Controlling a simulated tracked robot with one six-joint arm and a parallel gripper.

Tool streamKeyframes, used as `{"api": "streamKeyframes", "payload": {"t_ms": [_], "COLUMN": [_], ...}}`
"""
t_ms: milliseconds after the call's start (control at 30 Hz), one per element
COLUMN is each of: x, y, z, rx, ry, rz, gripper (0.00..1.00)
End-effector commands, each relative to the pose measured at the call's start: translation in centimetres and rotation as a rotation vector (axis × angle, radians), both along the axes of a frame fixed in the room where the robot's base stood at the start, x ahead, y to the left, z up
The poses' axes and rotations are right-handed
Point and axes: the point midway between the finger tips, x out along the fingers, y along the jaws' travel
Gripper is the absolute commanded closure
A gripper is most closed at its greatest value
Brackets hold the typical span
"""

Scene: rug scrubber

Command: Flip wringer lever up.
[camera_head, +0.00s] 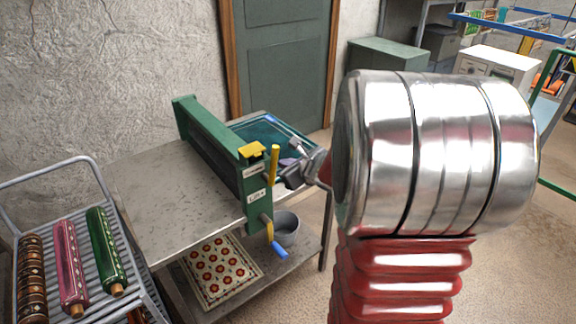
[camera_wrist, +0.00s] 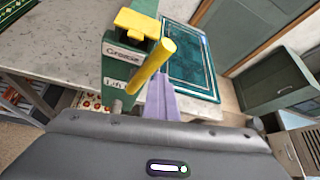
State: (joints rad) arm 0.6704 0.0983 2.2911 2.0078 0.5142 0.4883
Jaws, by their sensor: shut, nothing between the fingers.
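The green wringer (camera_head: 212,150) stands on the grey metal table, with a yellow cap (camera_head: 252,150) on its near end post. The yellow wringer lever (camera_head: 275,160) stands roughly upright beside this post. In the wrist view the lever (camera_wrist: 150,68) crosses in front of the post's labels, its round end toward the camera. My gripper (camera_head: 287,163) is just right of the lever in the head view. Its purple fingers (camera_wrist: 159,98) are together and empty in the wrist view, close beside the lever. I cannot tell whether they touch it.
A yellow crank with a blue grip (camera_head: 280,250) hangs low on the post. A teal tray (camera_wrist: 192,62) lies behind the wringer. A bucket (camera_head: 286,228) and a patterned rug (camera_head: 215,270) are on the lower shelf. A rack with rolled rugs (camera_head: 98,240) stands left.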

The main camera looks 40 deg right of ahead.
Motion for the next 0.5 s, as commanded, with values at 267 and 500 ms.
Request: {"api": "streamKeyframes", "payload": {"t_ms": [267, 500], "x": [0.2, 0.2], "y": [1.5, 1.7], "z": [0.4, 0.4], "rx": [-0.001, -0.002], "ry": [-0.007, -0.006], "rz": [0.021, 0.024], "gripper": [1.0, 1.0]}}
